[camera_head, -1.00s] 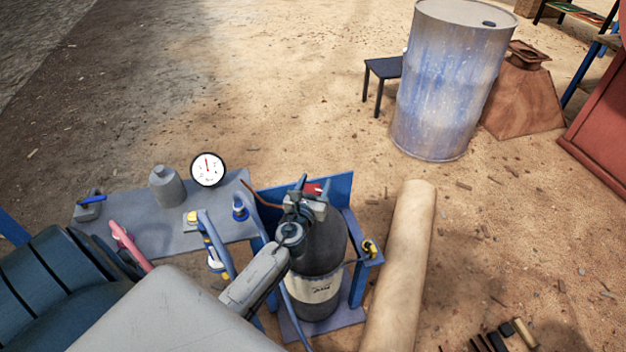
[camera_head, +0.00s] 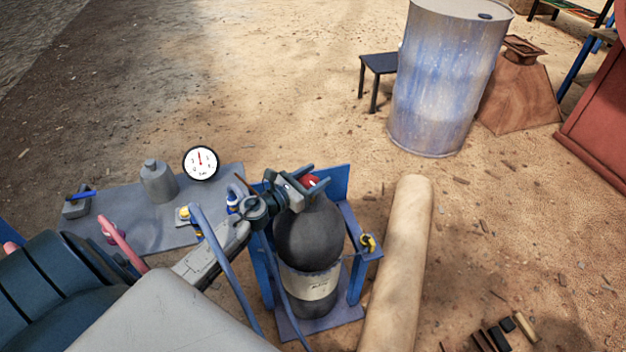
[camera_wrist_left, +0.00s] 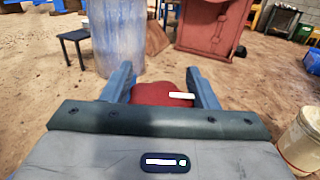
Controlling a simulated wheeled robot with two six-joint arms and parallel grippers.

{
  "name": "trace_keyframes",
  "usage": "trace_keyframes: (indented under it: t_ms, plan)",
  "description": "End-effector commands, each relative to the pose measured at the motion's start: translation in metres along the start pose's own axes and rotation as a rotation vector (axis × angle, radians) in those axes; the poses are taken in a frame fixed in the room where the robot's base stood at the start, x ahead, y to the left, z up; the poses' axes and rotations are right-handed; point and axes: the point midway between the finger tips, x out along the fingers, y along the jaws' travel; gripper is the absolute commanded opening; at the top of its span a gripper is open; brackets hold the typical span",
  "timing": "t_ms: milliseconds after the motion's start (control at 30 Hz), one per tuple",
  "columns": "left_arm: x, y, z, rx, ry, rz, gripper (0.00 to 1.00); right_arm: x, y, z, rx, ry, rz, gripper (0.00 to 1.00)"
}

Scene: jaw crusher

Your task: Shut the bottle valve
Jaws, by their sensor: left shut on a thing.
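The dark gas bottle (camera_head: 308,238) with a pale label stands upright in a blue stand (camera_head: 350,240). Its red valve handwheel (camera_head: 311,181) is at the top, partly hidden by my gripper. My left gripper (camera_head: 302,179) reaches in from the left and is shut on the red handwheel. In the left wrist view the red handwheel (camera_wrist_left: 163,93) sits between the two blue-grey fingers (camera_wrist_left: 163,80), with a white mark on its top. The bottle's neck is hidden behind the gripper. My right gripper is not in view.
A grey bench (camera_head: 160,225) left of the bottle holds a round gauge (camera_head: 201,163), a grey flask (camera_head: 158,182) and hoses. A pale roll (camera_head: 398,270) lies to the right. A blue drum (camera_head: 443,85) stands behind.

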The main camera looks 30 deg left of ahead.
Motion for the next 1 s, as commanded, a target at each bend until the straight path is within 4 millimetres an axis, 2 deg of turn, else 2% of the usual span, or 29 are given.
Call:
trace_keyframes:
  t_ms: [200, 533, 567, 667, 1000]
  plan:
    - [0.0009, 0.0002, 0.0025, 0.002, -0.003, -0.016, 0.31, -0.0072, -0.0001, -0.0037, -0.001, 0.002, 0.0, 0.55]
    - [0.0008, 0.0002, 0.0028, 0.002, -0.003, -0.017, 0.31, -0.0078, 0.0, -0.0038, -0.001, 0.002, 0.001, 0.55]
    - [0.0009, 0.0002, 0.0028, 0.001, -0.003, -0.017, 0.57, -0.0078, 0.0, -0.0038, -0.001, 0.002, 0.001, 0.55]
    - [0.0007, 0.0001, 0.0023, 0.001, -0.002, -0.017, 0.75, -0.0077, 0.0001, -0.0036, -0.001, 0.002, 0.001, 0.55]
    - [0.0003, 0.0014, 0.0001, 0.001, 0.0, -0.018, 0.75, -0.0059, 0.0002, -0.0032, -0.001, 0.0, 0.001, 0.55]
